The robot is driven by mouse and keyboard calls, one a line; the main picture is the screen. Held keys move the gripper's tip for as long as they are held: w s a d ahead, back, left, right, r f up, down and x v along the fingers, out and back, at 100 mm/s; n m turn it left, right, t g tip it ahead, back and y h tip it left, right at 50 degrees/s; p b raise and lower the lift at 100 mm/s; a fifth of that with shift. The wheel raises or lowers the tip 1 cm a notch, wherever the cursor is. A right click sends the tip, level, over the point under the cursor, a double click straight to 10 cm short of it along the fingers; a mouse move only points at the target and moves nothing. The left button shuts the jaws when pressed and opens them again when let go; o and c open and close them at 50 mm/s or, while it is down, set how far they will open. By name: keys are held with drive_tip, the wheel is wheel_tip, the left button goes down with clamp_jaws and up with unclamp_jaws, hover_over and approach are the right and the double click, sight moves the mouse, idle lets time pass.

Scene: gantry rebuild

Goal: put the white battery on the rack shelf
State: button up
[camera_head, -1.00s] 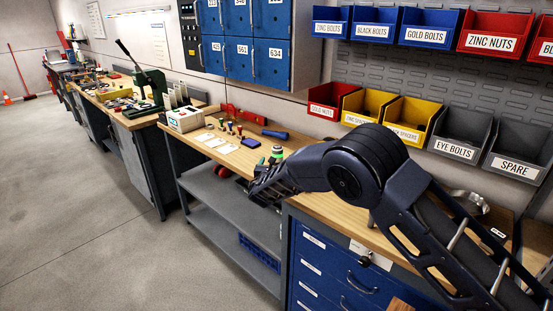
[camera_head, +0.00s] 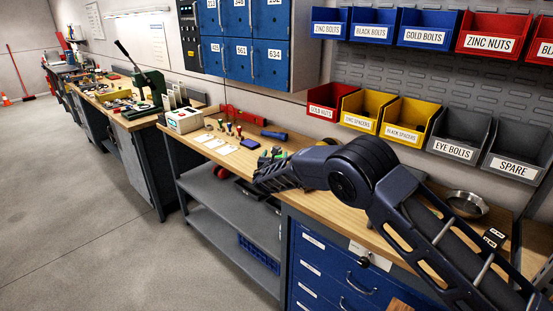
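I cannot pick out a white battery for certain. A white box-shaped device (camera_head: 184,120) with a small display stands at the left end of the wooden bench. White flat cards (camera_head: 214,143) lie to its right. Grey open shelves (camera_head: 212,192) sit under this bench; I cannot tell whether they are the rack shelf. My gripper (camera_head: 262,181) is over the bench's front edge, right of the cards. It is dark and seen from the side, so its fingers and any held thing cannot be made out. My arm hides part of the bench behind it.
Small coloured pieces (camera_head: 228,128) and a blue tool (camera_head: 274,135) stand or lie near the gripper. A round metal dish (camera_head: 467,204) is on the bench at the right. A blue drawer cabinet (camera_head: 328,262) is below. Labelled bins hang on the wall. The floor (camera_head: 90,210) is clear.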

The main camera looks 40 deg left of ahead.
drive_tip(key=shift+x, duration=2.25)
drive_tip(key=shift+d+r, duration=0.1)
drive_tip(key=shift+r, duration=0.05)
drive_tip(key=c, duration=1.4)
wheel_tip(320, 180, up, 20)
drive_tip(key=shift+r, duration=0.1)
